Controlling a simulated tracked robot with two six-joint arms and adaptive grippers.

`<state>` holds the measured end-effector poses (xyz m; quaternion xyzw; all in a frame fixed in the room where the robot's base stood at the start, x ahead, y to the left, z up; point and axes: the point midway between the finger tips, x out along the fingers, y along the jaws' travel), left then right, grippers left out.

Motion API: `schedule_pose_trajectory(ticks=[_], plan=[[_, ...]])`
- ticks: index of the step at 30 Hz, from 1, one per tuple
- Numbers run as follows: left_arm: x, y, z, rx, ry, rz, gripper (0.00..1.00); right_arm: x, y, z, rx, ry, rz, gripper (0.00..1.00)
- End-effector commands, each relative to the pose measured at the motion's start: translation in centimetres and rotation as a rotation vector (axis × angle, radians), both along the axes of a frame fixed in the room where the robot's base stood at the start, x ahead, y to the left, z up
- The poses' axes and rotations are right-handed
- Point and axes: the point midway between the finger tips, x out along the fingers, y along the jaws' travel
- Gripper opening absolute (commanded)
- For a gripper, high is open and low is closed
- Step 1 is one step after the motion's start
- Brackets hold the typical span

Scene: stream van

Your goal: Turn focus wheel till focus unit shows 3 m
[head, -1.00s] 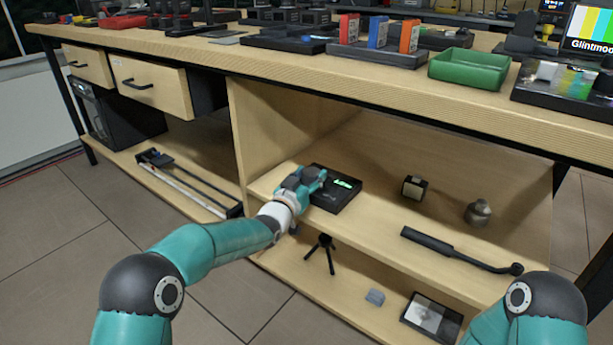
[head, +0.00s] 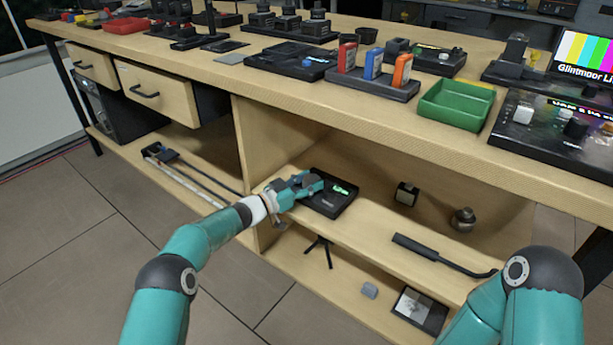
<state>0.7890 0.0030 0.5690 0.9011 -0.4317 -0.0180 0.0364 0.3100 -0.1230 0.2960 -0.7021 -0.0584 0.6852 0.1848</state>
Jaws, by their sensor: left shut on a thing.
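The focus unit (head: 331,205) is a black box with a small lit green display, lying on the upper shelf under the bench. The reading on the display is too small to make out. My left gripper (head: 308,184) reaches in from the left and is shut at the left part of the unit, on what appears to be the focus wheel; the fingers hide most of it. My right arm shows at the lower right, but its gripper is out of view.
A black cube (head: 406,194), a round metal object (head: 463,220) and a black rod (head: 440,256) lie on the same shelf. The shelf's left wall (head: 250,150) stands close to my left arm. A small tripod (head: 319,251) is below. The benchtop overhangs the shelf.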

Motion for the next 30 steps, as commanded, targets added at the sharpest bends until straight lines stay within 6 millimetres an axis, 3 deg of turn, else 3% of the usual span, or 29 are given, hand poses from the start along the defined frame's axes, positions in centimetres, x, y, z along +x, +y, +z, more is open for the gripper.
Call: schedule_pose_trajectory(ticks=[8, 9, 13, 23, 30], plan=[[0.1, 0.4, 0.1, -0.003, -0.001, 0.005, 0.17, 0.0, 0.0, 0.0, 0.000, 0.000, 0.000, 0.53], [0.2, 0.5, 0.1, -0.003, -0.001, 0.005, 0.56, 0.0, 0.0, 0.0, 0.000, 0.000, 0.000, 0.53], [0.1, 0.4, 0.1, -0.002, 0.000, 0.005, 0.76, 0.0, 0.0, 0.0, 0.000, 0.000, 0.000, 0.53], [0.0, 0.3, 0.0, 0.000, 0.001, 0.002, 0.76, 0.0, 0.0, 0.0, 0.000, 0.000, 0.000, 0.53], [-0.8, 1.5, 0.0, -0.001, 0.002, 0.003, 0.76, 0.0, 0.0, 0.0, 0.000, 0.000, 0.000, 0.53]])
